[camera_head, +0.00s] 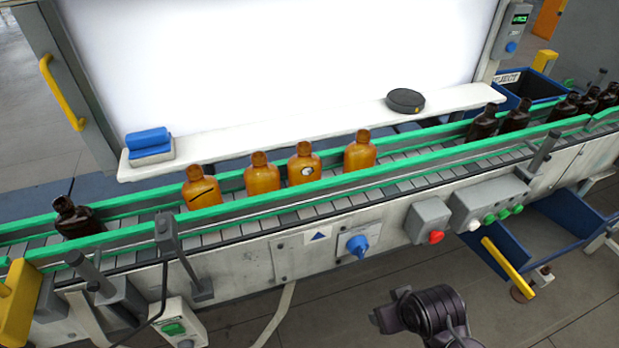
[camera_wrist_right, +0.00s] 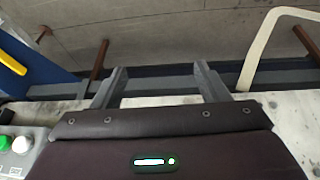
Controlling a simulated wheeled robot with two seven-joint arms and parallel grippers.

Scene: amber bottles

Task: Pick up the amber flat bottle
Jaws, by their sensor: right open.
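Several amber bottles stand upright in a row on the conveyor (camera_head: 232,206). The leftmost amber bottle (camera_head: 201,188) has a dark diagonal mark, the second amber bottle (camera_head: 262,175) looks plain, the third amber bottle (camera_head: 303,165) has a round white spot, and the rightmost amber bottle (camera_head: 360,151) looks plain. I cannot tell which is called flat. The green rail partly hides their bases. My right gripper (camera_wrist_right: 162,82) is open and empty in the right wrist view; part of my right arm shows at the bottom of the head view, apart from the bottles. My left gripper is out of view.
Green guide rails (camera_head: 440,158) line the conveyor. A dark bottle (camera_head: 76,217) stands at the left end, and several dark bottles (camera_head: 483,122) at the right. A white shelf (camera_head: 240,139) behind holds a blue block (camera_head: 148,140) and a black disc (camera_head: 405,100). Control boxes (camera_head: 428,221) jut from the front.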

